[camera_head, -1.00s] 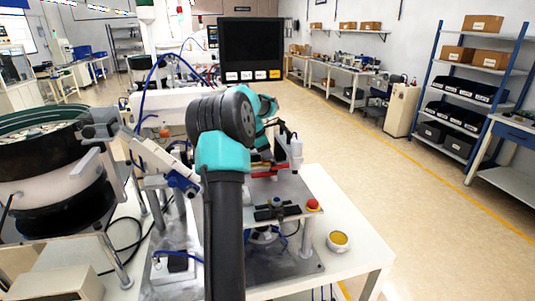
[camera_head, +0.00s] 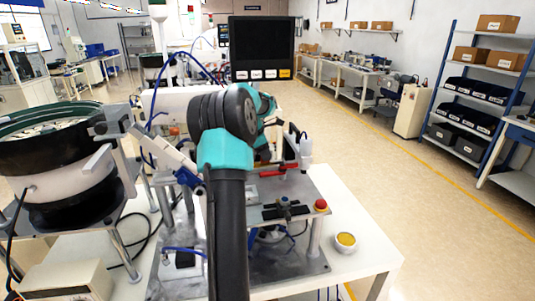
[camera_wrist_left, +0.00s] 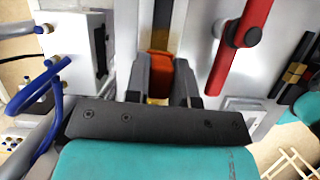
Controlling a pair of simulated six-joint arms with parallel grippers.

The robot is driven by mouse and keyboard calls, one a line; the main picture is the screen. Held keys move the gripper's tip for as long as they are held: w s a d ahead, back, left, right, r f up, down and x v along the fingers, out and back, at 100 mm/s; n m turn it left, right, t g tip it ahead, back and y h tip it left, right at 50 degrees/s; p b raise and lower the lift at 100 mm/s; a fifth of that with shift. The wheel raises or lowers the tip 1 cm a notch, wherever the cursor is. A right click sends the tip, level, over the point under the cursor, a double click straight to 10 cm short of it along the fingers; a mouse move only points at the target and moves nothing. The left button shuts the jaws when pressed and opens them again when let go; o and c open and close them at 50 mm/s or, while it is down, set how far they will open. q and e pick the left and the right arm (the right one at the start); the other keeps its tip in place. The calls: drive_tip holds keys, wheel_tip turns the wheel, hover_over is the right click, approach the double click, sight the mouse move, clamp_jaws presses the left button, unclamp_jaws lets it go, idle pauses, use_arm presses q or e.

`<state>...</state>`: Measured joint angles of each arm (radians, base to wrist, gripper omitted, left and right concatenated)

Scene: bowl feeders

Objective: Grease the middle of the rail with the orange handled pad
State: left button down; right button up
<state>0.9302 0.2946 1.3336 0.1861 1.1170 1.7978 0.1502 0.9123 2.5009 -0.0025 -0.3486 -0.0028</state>
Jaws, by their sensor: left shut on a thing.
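My left gripper (camera_wrist_left: 161,68) is shut on the orange handled pad (camera_wrist_left: 159,65) in the left wrist view. The orange handle sits between the two grey fingers, and its lower side looks yellowish. The pad's working face is hidden. A dark strip with a yellowish edge, which looks like the rail (camera_wrist_left: 168,24), runs away just beyond the handle, in line with it. I cannot tell whether the pad touches it. In the head view my left arm hides most of the gripper and the rail. My right gripper is not in view.
A red lever (camera_wrist_left: 240,40) stands close right of the gripper. A white block with blue tubes (camera_wrist_left: 74,48) is at left. In the head view, a round tin with yellow content (camera_head: 345,240) sits on the table corner near a red button (camera_head: 320,205). A bowl feeder (camera_head: 55,150) stands left.

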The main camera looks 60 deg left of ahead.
use_arm(q)
drive_tip(key=shift+s+a, duration=0.15)
drive_tip(key=shift+s, duration=0.5)
drive_tip(key=shift+s+a, duration=0.15)
drive_tip(key=shift+s, duration=0.45)
drive_tip(key=shift+s+a+f, duration=0.15)
drive_tip(key=shift+s+a, duration=0.05)
drive_tip(key=shift+s, duration=0.65)
drive_tip(key=shift+s+a+f, duration=0.1)
drive_tip(key=shift+s+a, duration=0.1)
drive_tip(key=shift+s, duration=0.6)
drive_tip(key=shift+s, duration=0.2)
drive_tip(key=shift+s+a, duration=0.25)
drive_tip(key=shift+s, duration=0.55)
drive_tip(key=shift+s+a, duration=0.2)
drive_tip(key=shift+s, duration=0.55)
drive_tip(key=shift+r, duration=0.25)
drive_tip(key=shift+w, duration=0.1)
